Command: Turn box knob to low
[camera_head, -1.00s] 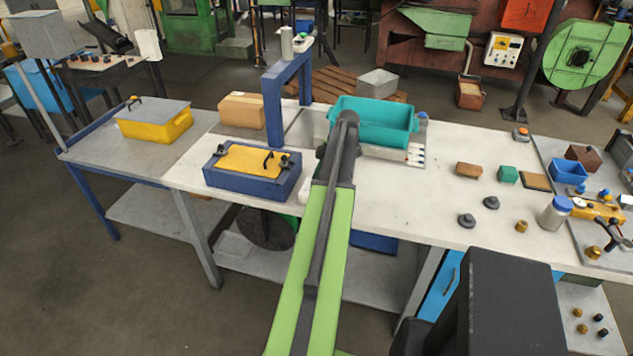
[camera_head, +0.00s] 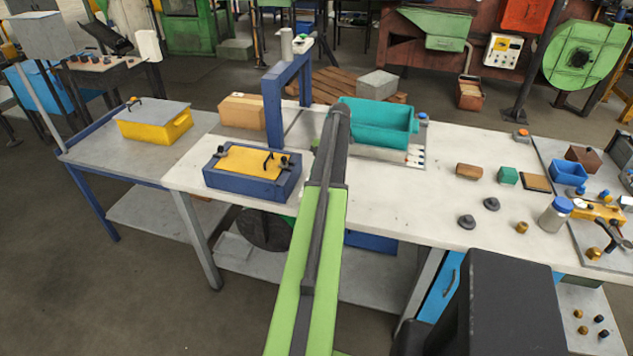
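A blue box (camera_head: 228,182) with a yellow top plate (camera_head: 246,158) sits on the white table left of my arm. Small dark knobs and a dark handle show on its top. Their settings are too small to read, and I cannot tell which one is the box knob. My green and dark arm reaches over the table's front edge, its far end just right of the blue box and in front of the teal bin. My gripper is hidden behind the arm.
A teal bin (camera_head: 378,119) stands beyond the arm's end. A blue frame (camera_head: 273,105) rises behind the blue box, with a cardboard box (camera_head: 241,112) beside it. A yellow box (camera_head: 156,129) is on the left grey table. Several small blocks and knobs lie right.

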